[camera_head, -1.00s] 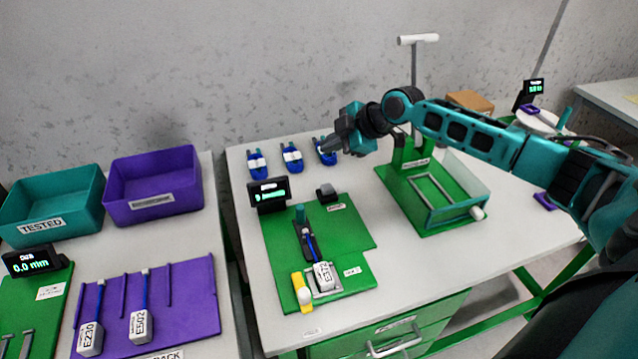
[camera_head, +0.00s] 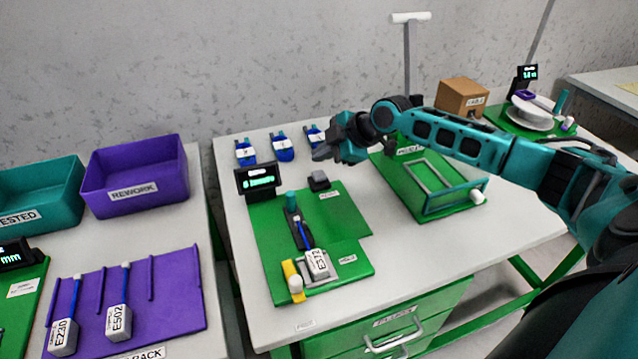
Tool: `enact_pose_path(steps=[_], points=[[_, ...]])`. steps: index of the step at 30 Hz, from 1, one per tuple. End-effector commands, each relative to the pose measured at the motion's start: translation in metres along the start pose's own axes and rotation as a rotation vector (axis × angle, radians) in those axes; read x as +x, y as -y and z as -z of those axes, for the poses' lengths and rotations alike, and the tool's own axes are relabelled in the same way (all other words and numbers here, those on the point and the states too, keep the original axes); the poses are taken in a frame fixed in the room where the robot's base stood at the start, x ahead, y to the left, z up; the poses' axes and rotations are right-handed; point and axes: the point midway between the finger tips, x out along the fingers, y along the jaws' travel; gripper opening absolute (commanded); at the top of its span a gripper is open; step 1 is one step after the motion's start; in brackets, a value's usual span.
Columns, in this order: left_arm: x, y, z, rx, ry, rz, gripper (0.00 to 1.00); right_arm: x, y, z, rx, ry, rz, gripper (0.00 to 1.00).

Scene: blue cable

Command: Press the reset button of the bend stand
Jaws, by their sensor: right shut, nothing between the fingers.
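The bend stand is a green board (camera_head: 345,211) on the middle table, with a small black display (camera_head: 257,181) at its back left. A cable with a white plug marked E372 (camera_head: 317,264) lies in the stand. My right gripper (camera_head: 320,153) is shut and empty, above and slightly behind the button block, apart from it in the picture. My left gripper is out of view.
Several blue clips, including this one (camera_head: 282,147), lie behind the stand. A green frame fixture (camera_head: 408,200) stands to the right under my right forearm. A purple rework bin (camera_head: 135,185) and purple rack (camera_head: 185,290) are on the left table. Bare tabletop lies in front of the fixture.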

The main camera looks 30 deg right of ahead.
Motion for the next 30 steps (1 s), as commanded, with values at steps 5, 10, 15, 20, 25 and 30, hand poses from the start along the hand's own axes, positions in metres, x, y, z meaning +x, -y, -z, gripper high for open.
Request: enact_pose_path(steps=[5,10,15,20,25,30], points=[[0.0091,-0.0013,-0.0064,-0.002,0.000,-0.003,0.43,0.0134,0.0093,-0.0096,0.001,-0.001,-0.001,0.00],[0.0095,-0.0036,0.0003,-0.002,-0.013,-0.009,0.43,0.0143,0.0100,-0.0103,0.000,-0.001,-0.001,0.00],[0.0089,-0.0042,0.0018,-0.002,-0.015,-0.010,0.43,0.0140,0.0099,-0.0101,0.000,0.000,0.000,0.00],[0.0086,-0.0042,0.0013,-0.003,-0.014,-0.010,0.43,0.0141,0.0100,-0.0100,0.000,-0.001,0.000,0.00],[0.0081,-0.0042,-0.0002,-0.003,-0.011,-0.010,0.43,0.0141,0.0101,-0.0100,0.000,-0.001,0.000,0.00],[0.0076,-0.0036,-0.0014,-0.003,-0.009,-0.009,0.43,0.0140,0.0101,-0.0100,0.000,-0.001,0.000,0.00]])
